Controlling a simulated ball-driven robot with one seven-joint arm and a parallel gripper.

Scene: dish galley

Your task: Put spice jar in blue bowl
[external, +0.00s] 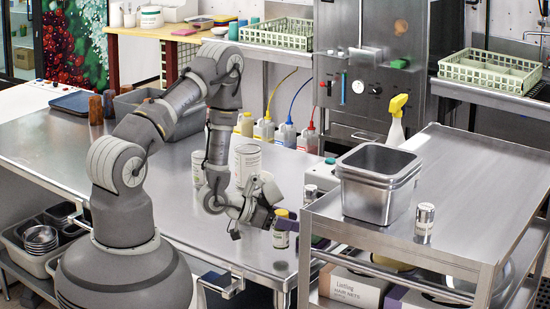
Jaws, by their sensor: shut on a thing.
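A small jar with a yellow top and pale label (281,236), which looks like the spice jar, is at my gripper (284,218), low over the right end of the steel table. My gripper is shut on it, with the fingers at its top. Whether the jar's base touches the table is hard to tell. I cannot make out a blue bowl in this view.
The steel cart (470,190) on the right carries deep steel pans (378,190) and a silver-topped shaker (425,220). White canisters (247,164) stand behind my arm. Several bottles (287,134) line the table's back. The table's front middle is mostly clear.

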